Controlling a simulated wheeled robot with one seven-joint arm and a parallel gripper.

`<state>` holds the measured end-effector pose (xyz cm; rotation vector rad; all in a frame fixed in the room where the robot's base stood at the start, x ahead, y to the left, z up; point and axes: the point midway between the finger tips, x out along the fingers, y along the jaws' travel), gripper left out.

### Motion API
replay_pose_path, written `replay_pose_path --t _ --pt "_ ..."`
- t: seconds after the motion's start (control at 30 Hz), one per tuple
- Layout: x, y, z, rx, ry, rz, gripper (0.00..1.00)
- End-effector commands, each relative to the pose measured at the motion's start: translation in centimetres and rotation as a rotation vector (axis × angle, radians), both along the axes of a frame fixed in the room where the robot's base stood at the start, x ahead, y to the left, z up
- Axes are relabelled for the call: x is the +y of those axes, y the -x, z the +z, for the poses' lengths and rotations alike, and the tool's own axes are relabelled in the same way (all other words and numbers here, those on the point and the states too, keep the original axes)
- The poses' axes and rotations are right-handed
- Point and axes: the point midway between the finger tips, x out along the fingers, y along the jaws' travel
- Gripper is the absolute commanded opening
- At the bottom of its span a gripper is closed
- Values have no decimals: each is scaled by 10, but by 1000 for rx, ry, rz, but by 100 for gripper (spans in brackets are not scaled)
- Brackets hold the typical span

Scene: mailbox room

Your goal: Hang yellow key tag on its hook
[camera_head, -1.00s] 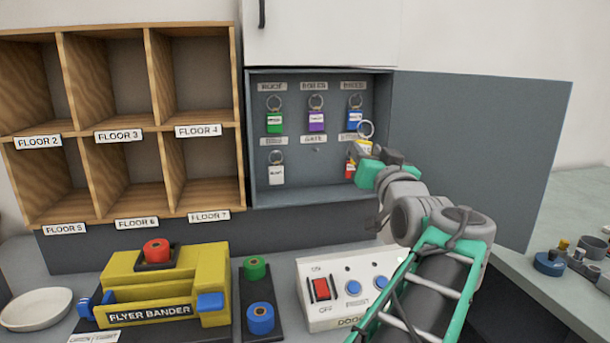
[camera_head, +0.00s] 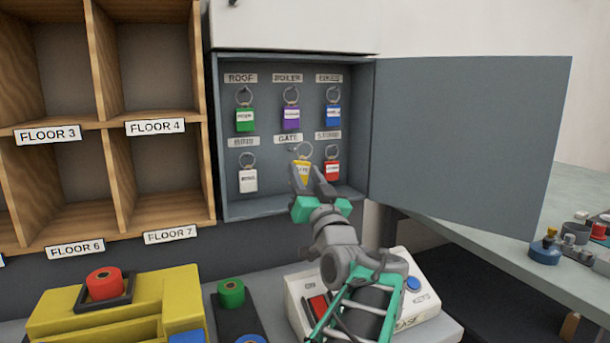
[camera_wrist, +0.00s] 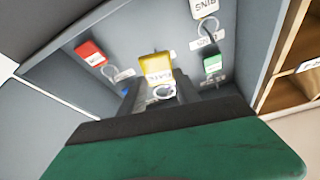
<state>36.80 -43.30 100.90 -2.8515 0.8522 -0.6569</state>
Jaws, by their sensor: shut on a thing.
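My gripper (camera_head: 314,177) is shut on the yellow key tag (camera_head: 300,172) inside the open key cabinet (camera_head: 228,205). The tag's metal ring (camera_head: 303,150) points up, just below and right of the GATE label (camera_head: 288,138). The GATE hook is hidden, and I cannot tell whether the ring is around it. In the wrist view the yellow tag (camera_wrist: 155,67) shows between my dark fingers. The red tag (camera_head: 332,169) hangs close on the right; the white tag (camera_head: 248,180) hangs on the left.
Green (camera_head: 245,119), purple (camera_head: 291,118) and blue (camera_head: 333,117) tags hang in the upper row. The cabinet door (camera_head: 470,140) stands open to the right. Wooden pigeonholes (camera_head: 110,185) stand left. A yellow flyer bander (camera_head: 65,312) and a switch box (camera_head: 425,305) lie below.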

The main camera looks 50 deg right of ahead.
Motion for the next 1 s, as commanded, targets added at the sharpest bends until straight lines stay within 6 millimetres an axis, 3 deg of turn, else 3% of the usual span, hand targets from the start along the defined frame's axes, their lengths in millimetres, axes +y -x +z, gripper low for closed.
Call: replay_pose_path --t 1.0 --pt "-35 -63 -5 2 -3 3 0"
